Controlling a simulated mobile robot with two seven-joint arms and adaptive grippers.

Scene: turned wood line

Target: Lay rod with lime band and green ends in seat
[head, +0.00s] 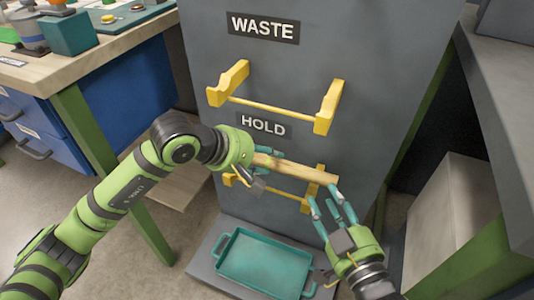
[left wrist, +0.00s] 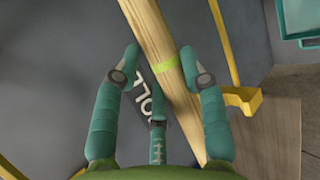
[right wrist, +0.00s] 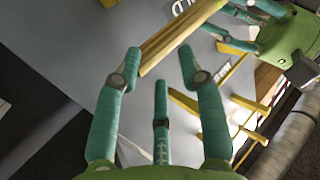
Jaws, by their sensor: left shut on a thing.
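The wooden rod (head: 295,168) is held roughly level in front of the HOLD seat, a yellow two-armed bracket (head: 286,194) on the grey panel. The left wrist view shows its lime band (left wrist: 166,64) near my left fingers. I cannot make out green ends. My left gripper (head: 266,170) is shut on the rod (left wrist: 150,35) toward its left end. My right gripper (head: 325,198) is open just below the rod's right end. In the right wrist view, the rod's near end (right wrist: 158,58) shows between my right fingertips (right wrist: 160,58), without clear contact.
A similar yellow WASTE bracket (head: 270,108) is above and looks empty. An empty teal tray (head: 262,265) lies below on a grey ledge. A workbench (head: 90,50) with blue drawers stands at left. Grey structures (head: 500,90) close off the right side.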

